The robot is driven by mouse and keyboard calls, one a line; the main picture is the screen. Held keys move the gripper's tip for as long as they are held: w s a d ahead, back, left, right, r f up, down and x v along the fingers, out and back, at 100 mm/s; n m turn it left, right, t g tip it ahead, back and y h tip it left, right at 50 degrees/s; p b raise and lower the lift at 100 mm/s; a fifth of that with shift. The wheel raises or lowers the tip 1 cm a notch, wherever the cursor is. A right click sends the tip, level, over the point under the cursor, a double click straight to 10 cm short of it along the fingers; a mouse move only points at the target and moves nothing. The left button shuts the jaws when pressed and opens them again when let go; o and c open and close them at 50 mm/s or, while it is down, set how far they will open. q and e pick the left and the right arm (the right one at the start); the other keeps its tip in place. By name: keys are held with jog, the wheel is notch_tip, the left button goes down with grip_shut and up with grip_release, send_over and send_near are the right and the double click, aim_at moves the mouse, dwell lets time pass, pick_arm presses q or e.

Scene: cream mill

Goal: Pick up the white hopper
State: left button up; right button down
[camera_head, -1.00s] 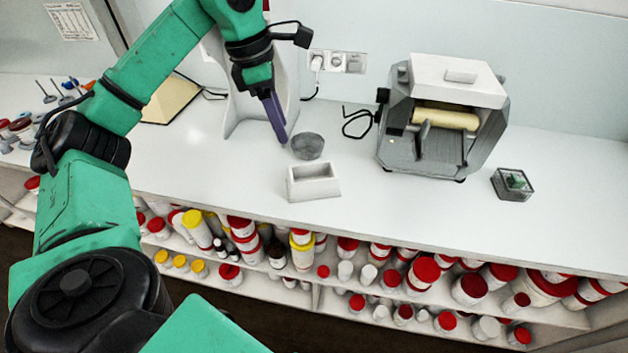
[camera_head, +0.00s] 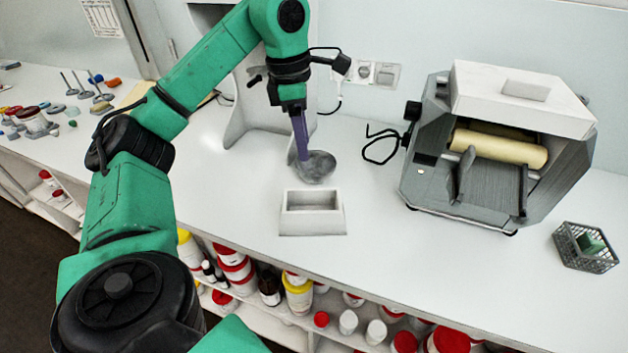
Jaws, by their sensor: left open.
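The white hopper (camera_head: 312,223), a small open-topped white box with sloping sides, stands on the white counter near its front edge, in the middle of the view. My left gripper (camera_head: 303,155) points down behind it, with purple fingers seen nearly edge-on. The hopper is apart from the gripper and fully visible. My right gripper is not in view.
A grey mill (camera_head: 430,185) with cream rollers and a white top (camera_head: 515,105) stands to the right. A small basket (camera_head: 590,262) sits further right. A white upright stand (camera_head: 250,105) is behind the gripper. Jars fill the shelf below. The counter around the hopper is mostly clear.

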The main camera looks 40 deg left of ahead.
pick_arm(q)
jog(key=b, duration=0.5)
send_over(312, 191)
jog(key=f, duration=0.7)
jog(key=shift+s+a, duration=0.15)
jog(key=shift+a, duration=0.25)
jog(key=f, duration=0.4)
jog(key=f+p, duration=0.1)
jog(key=f, duration=0.2)
jog(key=shift+w+d+f, duration=0.1)
jog(key=shift+w+d, duration=0.1)
jog(key=shift+w, duration=0.15)
grip_shut()
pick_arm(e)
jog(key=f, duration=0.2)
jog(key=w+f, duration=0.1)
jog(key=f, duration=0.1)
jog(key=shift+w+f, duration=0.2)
